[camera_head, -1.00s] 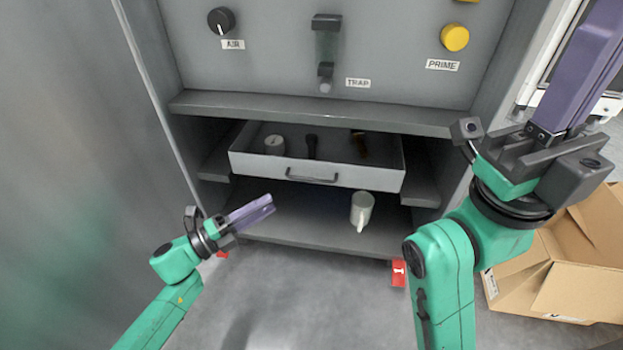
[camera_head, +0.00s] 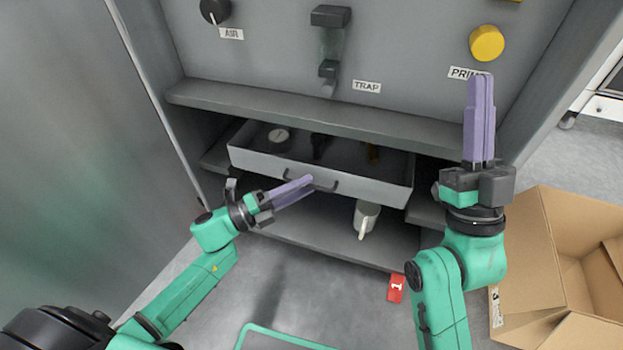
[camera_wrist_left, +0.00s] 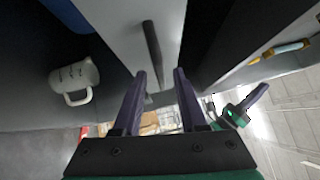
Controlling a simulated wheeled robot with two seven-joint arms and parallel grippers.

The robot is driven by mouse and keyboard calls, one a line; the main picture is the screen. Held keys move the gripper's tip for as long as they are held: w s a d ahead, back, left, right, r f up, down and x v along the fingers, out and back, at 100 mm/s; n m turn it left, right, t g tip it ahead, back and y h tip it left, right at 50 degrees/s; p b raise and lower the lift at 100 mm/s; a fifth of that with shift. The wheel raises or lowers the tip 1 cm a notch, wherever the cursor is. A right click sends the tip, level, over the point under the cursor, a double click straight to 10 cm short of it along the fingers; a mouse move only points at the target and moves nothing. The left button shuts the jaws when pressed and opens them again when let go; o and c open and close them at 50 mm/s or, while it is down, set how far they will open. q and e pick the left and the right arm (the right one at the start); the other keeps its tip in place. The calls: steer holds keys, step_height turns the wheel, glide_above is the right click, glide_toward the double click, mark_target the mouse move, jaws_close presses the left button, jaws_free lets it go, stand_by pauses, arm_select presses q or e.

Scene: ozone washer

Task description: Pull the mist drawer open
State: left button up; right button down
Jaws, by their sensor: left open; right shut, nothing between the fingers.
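The grey drawer (camera_head: 378,194) sits under the cabinet shelf, its inside and contents showing from above. I see no label on it. Its dark bar handle (camera_head: 325,186) is on the front and also shows in the left wrist view (camera_wrist_left: 152,50). My left gripper (camera_head: 309,182) is open at the handle. In the left wrist view its fingertips (camera_wrist_left: 160,74) lie on either side of the handle's line; I cannot tell whether they touch it. My right gripper (camera_head: 480,77) is shut and empty, pointing up to the right of the drawer.
A white mug (camera_head: 366,217) stands on the lower shelf below the drawer and shows in the left wrist view (camera_wrist_left: 75,78). An open cardboard box (camera_head: 535,262) is on the floor at right. The AIR knob (camera_head: 215,11) and yellow PRIME button (camera_head: 486,43) are above.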

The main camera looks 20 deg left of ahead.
arm_select(q)
steer(key=shift+d, duration=0.1)
jaws_close()
stand_by(1.4)
